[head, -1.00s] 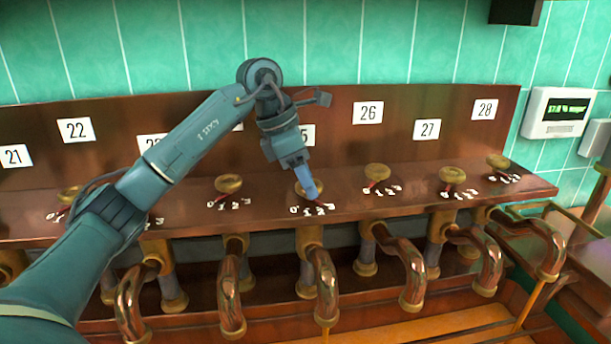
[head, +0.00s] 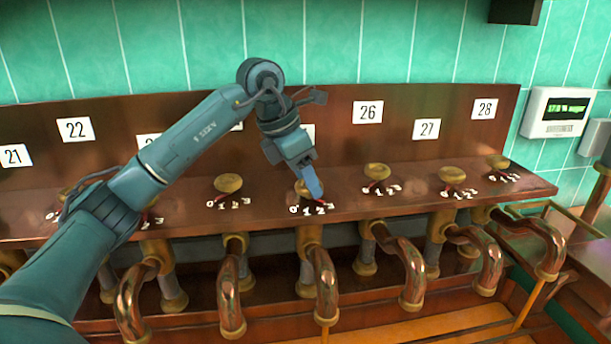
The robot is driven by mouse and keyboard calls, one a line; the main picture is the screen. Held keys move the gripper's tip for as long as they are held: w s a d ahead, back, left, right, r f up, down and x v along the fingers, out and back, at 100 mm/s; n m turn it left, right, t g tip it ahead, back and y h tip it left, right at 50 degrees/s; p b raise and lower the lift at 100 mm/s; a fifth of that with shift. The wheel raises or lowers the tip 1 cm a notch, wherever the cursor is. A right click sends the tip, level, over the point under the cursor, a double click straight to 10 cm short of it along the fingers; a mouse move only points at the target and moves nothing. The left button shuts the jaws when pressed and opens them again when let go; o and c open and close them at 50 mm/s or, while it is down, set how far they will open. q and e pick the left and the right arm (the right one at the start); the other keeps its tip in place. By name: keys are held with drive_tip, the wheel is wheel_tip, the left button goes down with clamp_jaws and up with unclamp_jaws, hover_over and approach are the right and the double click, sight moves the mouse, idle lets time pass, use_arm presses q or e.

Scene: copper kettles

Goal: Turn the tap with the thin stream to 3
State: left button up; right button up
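My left gripper (head: 316,190) reaches down to the tap knob (head: 302,187) under the half-hidden plate left of 26. Its fingertips are at the knob's right side and cover part of it; I cannot tell whether they grip it. The dial marks (head: 310,209) 0, 1, 2 and 3 lie in front of the knob, and its red pointer is mostly hidden. Another stream (head: 530,305) falls from the spout at far right. My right gripper is not in view.
Similar knobs stand on both sides along the wooden ledge, including those under 26 (head: 377,172), 27 (head: 452,175) and 28 (head: 498,162). Several copper spouts curve out below. A display box (head: 557,112) hangs on the tiled wall at right.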

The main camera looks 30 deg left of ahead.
use_arm(q)
drive_tip(key=o, duration=0.4)
drive_tip(key=v, duration=1.2)
idle(0.3)
